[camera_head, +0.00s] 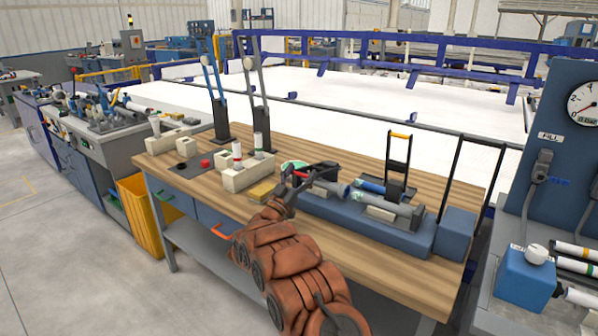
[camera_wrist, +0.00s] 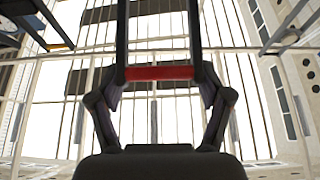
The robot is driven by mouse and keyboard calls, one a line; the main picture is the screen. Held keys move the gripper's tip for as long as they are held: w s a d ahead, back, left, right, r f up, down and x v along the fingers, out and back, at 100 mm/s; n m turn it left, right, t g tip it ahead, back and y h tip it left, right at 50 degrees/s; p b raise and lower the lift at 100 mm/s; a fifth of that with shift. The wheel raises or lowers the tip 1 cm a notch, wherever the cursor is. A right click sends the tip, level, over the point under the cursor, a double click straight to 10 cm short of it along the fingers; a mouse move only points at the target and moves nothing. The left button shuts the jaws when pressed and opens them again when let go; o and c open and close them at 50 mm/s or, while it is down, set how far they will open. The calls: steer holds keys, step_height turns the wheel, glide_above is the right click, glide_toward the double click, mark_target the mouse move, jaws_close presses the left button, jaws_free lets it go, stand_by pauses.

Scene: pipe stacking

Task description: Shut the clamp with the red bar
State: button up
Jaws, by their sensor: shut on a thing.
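In the wrist view, the red bar (camera_wrist: 160,73) spans two dark posts (camera_wrist: 194,25) of the clamp frame. My gripper (camera_wrist: 160,76) has its two fingers closed in on the ends of this bar, one from each side. In the head view, my gripper (camera_head: 300,178) is at the near left end of the blue clamp base (camera_head: 345,212) on the wooden bench. The clamp there is mostly hidden by my arm and gripper, so its exact angle is hard to tell. Grey pipe pieces (camera_head: 400,208) lie along the blue base.
A second clamp with an orange-yellow bar (camera_head: 401,136) stands upright behind the base, and a dark upright frame (camera_head: 470,150) stands at its right end. White blocks (camera_head: 245,174) and tall levers (camera_head: 262,90) occupy the bench's left. Some bare wood (camera_head: 340,155) shows behind the base.

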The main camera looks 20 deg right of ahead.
steer(key=shift+d+f, duration=0.1)
steer(key=shift+f, duration=0.2)
steer(key=o, duration=1.5)
steer(key=shift+w+d, duration=0.1)
steer(key=shift+c, duration=0.2)
steer(key=shift+o, duration=0.3)
steer(key=shift+s+a+f, duration=0.15)
steer(key=shift+s+a, duration=0.1)
steer(key=shift+a, duration=0.3)
steer(key=s+a+f, duration=0.1)
steer(key=s+a, duration=0.7)
steer(key=a, duration=0.3)
steer(key=shift+s, duration=0.15)
steer(key=shift+c, duration=0.2)
